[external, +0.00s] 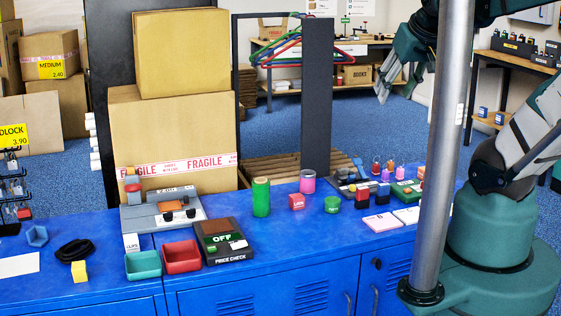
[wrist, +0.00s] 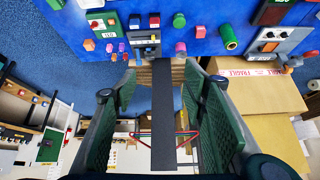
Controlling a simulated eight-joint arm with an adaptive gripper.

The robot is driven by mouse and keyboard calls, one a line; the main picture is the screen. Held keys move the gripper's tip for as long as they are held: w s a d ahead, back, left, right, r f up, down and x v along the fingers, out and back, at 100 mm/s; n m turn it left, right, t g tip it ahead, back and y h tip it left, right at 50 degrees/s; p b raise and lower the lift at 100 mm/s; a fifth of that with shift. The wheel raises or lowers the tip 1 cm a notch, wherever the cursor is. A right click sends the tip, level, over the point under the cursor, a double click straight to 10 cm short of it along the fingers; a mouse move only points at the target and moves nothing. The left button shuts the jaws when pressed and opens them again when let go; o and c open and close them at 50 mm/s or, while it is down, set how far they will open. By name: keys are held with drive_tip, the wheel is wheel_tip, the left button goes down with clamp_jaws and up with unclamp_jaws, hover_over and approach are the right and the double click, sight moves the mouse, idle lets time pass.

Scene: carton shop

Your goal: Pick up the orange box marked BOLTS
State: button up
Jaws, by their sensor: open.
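A small orange box (wrist: 89,44) lies near the counter's far edge, at the upper left in the wrist view. An orange-red item (external: 421,171) beside the pole in the external view looks like the same box. I cannot read its lettering in either view. My gripper (wrist: 162,88) is open and empty, its two green fingers wide apart. In the external view it hangs at the upper right (external: 390,88), above and apart from the counter items. The box lies beyond the left finger in the wrist view.
A grey pole (external: 450,140) rises at the right.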

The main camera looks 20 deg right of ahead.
drive_tip(key=w+d+f+m+g+b, duration=0.2)
drive_tip(key=w+d+m, duration=0.4)
drive_tip(key=w, duration=0.5)
drive_tip(key=m+g+h+b, duration=0.2)
drive_tip(key=m+g+b, duration=0.3)
drive_tip(key=m, duration=0.6)
hover_over(424, 168)
drive_tip(key=a, duration=0.2)
drive_tip(key=f, duration=3)
drive_tip(key=shift+s+d, duration=0.1)
drive_tip(key=shift+d, duration=0.1)
drive_tip(key=shift+d+f, duration=0.25)
drive_tip(key=shift+f, duration=0.15)
drive_tip(key=shift+f, duration=0.1)
drive_tip(key=shift+d+f+b, duration=0.15)
drive_tip(key=shift+f+b, duration=0.25)
drive_tip(key=shift+f, duration=0.75)
